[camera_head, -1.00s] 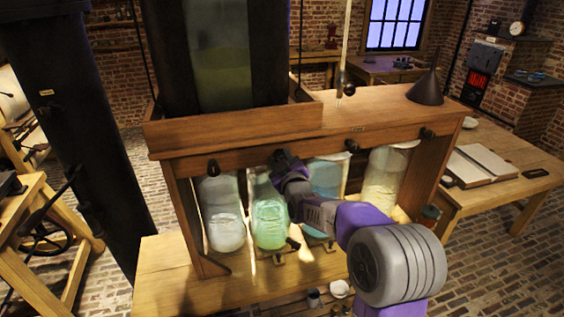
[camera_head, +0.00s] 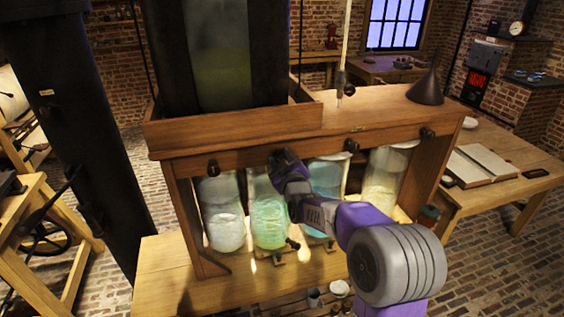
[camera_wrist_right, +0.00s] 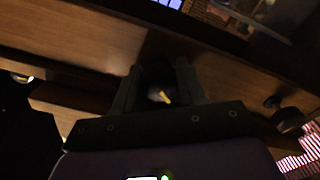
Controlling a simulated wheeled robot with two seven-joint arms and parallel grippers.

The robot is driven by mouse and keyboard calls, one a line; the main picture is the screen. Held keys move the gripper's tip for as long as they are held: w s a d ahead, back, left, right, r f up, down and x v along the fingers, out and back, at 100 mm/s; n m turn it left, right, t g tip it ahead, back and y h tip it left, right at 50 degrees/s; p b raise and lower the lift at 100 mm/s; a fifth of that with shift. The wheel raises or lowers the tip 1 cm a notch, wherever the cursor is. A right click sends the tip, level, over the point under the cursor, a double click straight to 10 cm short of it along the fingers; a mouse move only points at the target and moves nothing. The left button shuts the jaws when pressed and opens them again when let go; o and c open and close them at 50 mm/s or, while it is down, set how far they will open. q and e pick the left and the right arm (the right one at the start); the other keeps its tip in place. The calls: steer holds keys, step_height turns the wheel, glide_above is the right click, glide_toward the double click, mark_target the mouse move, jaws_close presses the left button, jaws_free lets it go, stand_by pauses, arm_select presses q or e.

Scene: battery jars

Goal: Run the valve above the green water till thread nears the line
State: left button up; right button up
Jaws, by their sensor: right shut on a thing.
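A glass jar of green water (camera_head: 269,221) stands second from the left under the wooden rail (camera_head: 240,153). My right gripper (camera_head: 281,158) is at the rail above this jar, shut on the dark valve knob there. The gripper hides most of that knob in the head view. In the right wrist view the two fingers (camera_wrist_right: 160,92) close on the dark knob (camera_wrist_right: 158,80), with a small yellow mark on it. A line or thread on the jar is too small to tell. My left gripper is not in view.
Other dark knobs sit on the rail at left (camera_head: 213,167), right of my gripper (camera_head: 351,146) and far right (camera_head: 427,133). Jars of pale (camera_head: 222,215), blue (camera_head: 325,180) and yellowish (camera_head: 382,183) water stand beside the green one. A dark cone (camera_head: 427,90) stands on top.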

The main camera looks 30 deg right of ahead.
steer(key=m+b, duration=0.5)
steer(key=shift+f+b, duration=0.2)
steer(key=shift+b, duration=0.1)
steer(key=shift+r+m+b, duration=0.1)
steer(key=shift+m+b, duration=0.35)
steer(key=shift+m, duration=0.45)
steer(key=shift+r, duration=0.1)
